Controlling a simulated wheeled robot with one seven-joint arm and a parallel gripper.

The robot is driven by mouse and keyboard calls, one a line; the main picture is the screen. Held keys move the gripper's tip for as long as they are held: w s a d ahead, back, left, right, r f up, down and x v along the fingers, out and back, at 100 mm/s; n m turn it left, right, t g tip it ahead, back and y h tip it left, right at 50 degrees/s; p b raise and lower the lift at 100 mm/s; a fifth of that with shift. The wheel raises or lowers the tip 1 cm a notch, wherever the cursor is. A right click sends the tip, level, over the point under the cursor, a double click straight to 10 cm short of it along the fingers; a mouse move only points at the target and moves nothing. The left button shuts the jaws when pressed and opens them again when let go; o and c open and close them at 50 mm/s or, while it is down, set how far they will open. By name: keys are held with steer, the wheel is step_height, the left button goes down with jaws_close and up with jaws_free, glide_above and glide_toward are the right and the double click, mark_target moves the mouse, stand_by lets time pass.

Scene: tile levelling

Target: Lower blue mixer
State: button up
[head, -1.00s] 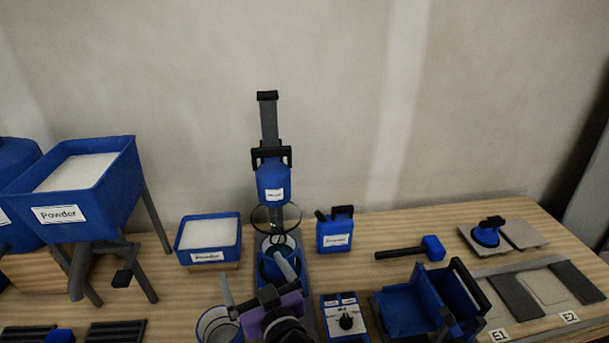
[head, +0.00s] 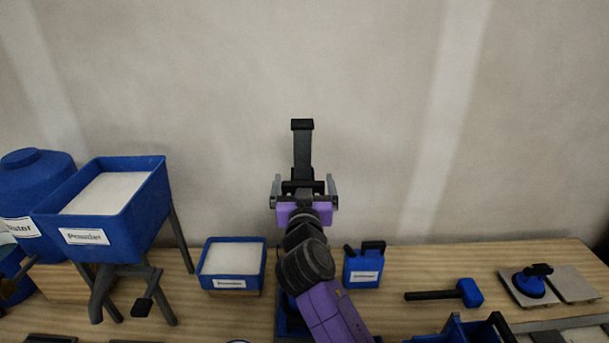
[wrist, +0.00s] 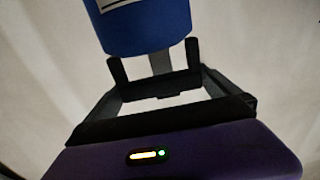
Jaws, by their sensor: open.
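The blue mixer stands on a grey post (head: 302,152) with a black cap at the back of the bench. A black handle (head: 303,184) crosses the post. My gripper (head: 304,190) is open and raised in front of the handle, with one finger on each side of it. In the wrist view the mixer's blue body (wrist: 150,28) fills the top, and the black handle (wrist: 156,87) lies between my dark fingers. I cannot tell whether the fingers touch it. My gripper and arm hide the mixer's body, whisk and bucket in the head view.
A blue powder box (head: 233,268) stands left of my arm, and a blue jug (head: 363,265) right of it. A powder hopper (head: 112,200) on legs is farther left. A mallet (head: 455,293) and suction cup (head: 530,282) lie right. Space above the bench is clear.

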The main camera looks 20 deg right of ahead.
steer(key=shift+x, duration=1.1)
steer(key=shift+a, duration=0.1)
steer(key=c, duration=1.8)
step_height(320, 180, down, 13)
steer(key=b, duration=1.4)
steer(key=shift+f, duration=0.3)
steer(key=o, duration=1.8)
steer(key=shift+s, duration=0.15)
